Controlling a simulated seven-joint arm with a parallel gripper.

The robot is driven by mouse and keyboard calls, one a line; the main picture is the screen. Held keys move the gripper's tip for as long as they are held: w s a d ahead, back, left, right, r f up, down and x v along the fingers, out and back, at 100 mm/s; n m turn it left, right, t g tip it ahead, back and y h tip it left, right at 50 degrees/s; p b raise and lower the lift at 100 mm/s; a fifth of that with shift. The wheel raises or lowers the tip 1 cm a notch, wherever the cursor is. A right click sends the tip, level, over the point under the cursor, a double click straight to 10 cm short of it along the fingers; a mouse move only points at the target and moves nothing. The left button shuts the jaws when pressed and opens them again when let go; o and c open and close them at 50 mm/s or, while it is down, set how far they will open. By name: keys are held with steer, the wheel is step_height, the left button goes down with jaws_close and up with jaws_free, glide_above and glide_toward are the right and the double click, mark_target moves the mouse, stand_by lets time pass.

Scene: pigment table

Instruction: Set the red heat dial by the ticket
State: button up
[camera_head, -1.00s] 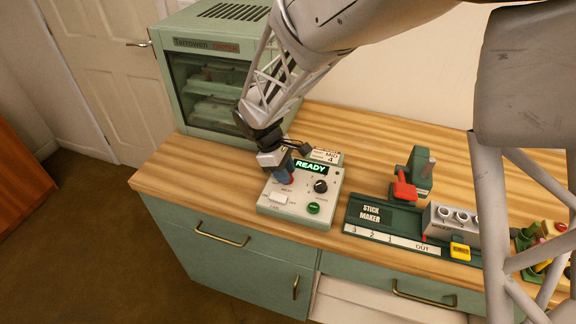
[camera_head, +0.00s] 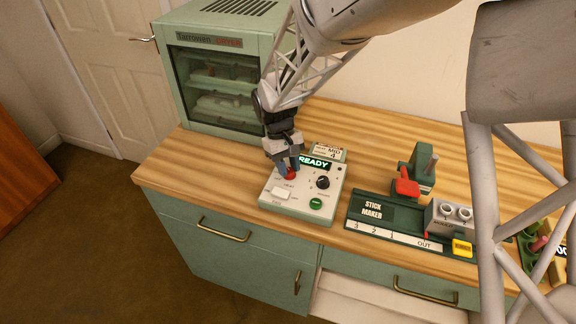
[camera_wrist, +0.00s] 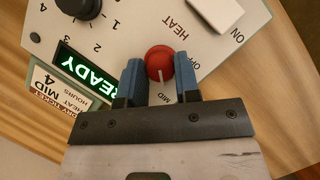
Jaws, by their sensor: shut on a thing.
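The red heat dial (camera_wrist: 160,62) sits between the two blue fingers of my gripper (camera_wrist: 160,80) in the wrist view, and they are shut on it. Its white pointer line points towards the MID mark; OFF is to its right. In the head view the red dial (camera_head: 291,174) shows just below my gripper (camera_head: 288,165), on the control box (camera_head: 270,203). The ticket (camera_head: 329,152) stands behind the box's READY display; in the wrist view the ticket (camera_wrist: 62,92) reads MID and 4.
The box also carries a black dial (camera_head: 323,182), a white switch (camera_head: 282,193) and a green button (camera_head: 316,203). A green dryer cabinet (camera_head: 168,82) stands behind at left. The stick maker (camera_head: 372,212) is at right. Bare wood lies around the box.

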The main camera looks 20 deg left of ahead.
steer(key=shift+m, duration=0.5)
steer(key=o, duration=0.9)
steer(key=v, duration=0.7)
steer(key=shift+w+r, duration=0.2)
steer(key=shift+r, duration=0.15)
